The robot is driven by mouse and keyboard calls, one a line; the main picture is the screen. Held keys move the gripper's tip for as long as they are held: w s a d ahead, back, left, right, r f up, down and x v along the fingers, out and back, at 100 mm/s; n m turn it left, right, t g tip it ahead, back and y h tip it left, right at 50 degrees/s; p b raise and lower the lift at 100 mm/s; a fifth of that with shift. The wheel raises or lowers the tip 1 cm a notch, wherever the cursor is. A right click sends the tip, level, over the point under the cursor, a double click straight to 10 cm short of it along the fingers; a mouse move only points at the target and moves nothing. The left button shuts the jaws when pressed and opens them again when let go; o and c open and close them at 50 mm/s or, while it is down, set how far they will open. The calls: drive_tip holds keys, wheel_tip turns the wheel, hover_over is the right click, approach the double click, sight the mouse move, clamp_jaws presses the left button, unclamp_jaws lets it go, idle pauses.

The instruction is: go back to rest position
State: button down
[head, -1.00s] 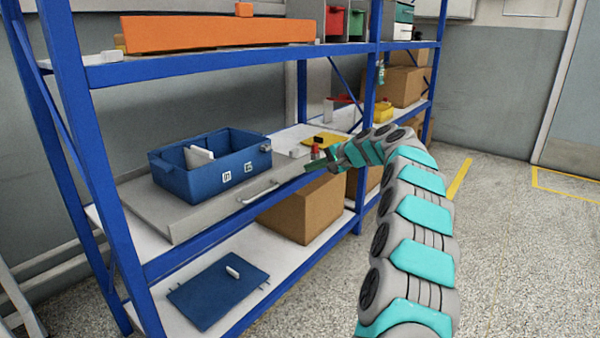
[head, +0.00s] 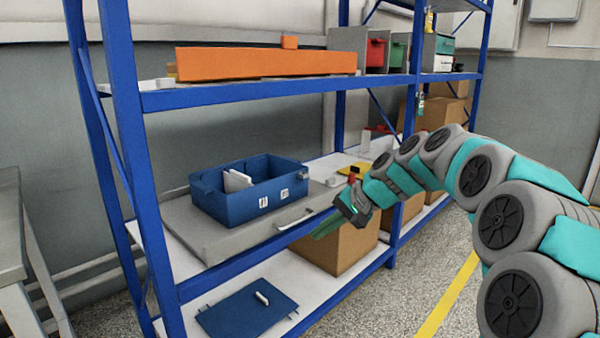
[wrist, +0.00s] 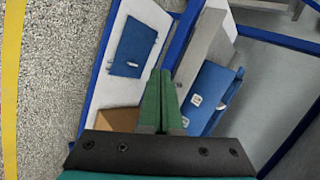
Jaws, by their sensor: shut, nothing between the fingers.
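My gripper (head: 326,229) is in front of the shelf rack, just off the right end of the grey drawer tray, with its green fingers pointing left. In the wrist view its fingers (wrist: 160,90) are together with nothing between them. The blue box (head: 235,205) sits open-topped on the grey tray (head: 205,238) on the middle shelf, with a white piece (head: 237,181) inside. The blue lid (head: 248,313) lies flat on the lower shelf with a white handle on it. Both blue parts also show in the wrist view, the box (wrist: 215,85) and the lid (wrist: 132,50).
The blue rack posts (head: 130,170) and shelf edges stand close to my arm. A cardboard box (head: 338,248) is below my gripper. An orange case (head: 265,61) lies on the upper shelf. A grey bench (head: 10,225) is at far left. The floor right of the rack is open.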

drive_tip(key=s+f+n+g+h, duration=0.1)
drive_tip(key=s+f+h, duration=0.15)
drive_tip(key=s, duration=0.75)
drive_tip(key=s+f+n+g+h, duration=0.1)
drive_tip(key=s+f+n+g, duration=0.15)
drive_tip(key=s, duration=0.75)
drive_tip(key=s+d+f+h, duration=0.1)
drive_tip(key=s+d+f, duration=0.1)
drive_tip(key=s, duration=0.5)
drive_tip(key=s+d+f+g+h, duration=0.1)
drive_tip(key=s+d+f+h, duration=0.1)
drive_tip(key=s, duration=0.6)
drive_tip(key=s+d+f+h, duration=0.1)
drive_tip(key=s+d+f, duration=0.3)
drive_tip(key=s, duration=0.4)
drive_tip(key=shift+d+f+n+g, duration=0.2)
drive_tip(key=shift+d+n+g, duration=0.15)
drive_tip(key=shift+d, duration=0.55)
